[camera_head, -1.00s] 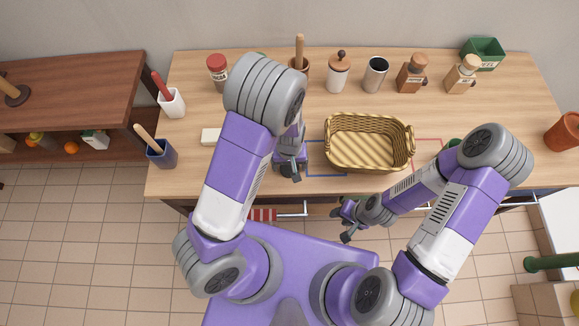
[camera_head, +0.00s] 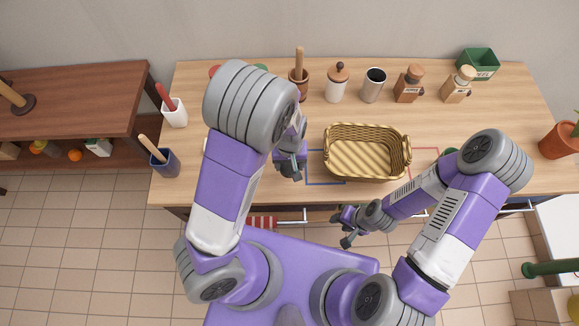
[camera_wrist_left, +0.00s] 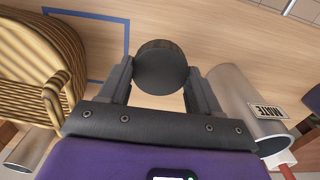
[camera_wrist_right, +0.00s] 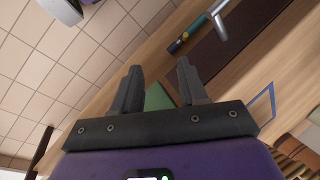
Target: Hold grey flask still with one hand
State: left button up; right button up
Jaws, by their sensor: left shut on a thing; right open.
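My left gripper (camera_head: 290,166) is low over the table, left of the wicker basket. In the left wrist view its fingers (camera_wrist_left: 160,85) are shut on a dark grey round body, which I take to be the grey flask (camera_wrist_left: 160,68). Its lower part is hidden, and in the head view my arm and gripper cover it. A lighter grey cylinder with a "MUTE" label (camera_wrist_left: 250,105) lies right of the fingers in the left wrist view. My right gripper (camera_head: 345,228) is open and empty in front of the table edge; its fingers also show in the right wrist view (camera_wrist_right: 160,88).
The wicker basket (camera_head: 366,174) stands mid-table, right of my left gripper. Utensil holders (camera_head: 165,163) stand at the left edge.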

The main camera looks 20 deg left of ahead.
pick_arm(q)
jog(key=shift+r, duration=1.25)
jog(key=w+d+r+m, duration=0.3)
jog(key=shift+w+d, duration=0.15)
jog(key=shift+w, duration=0.1)
jog(key=shift+f, duration=0.1)
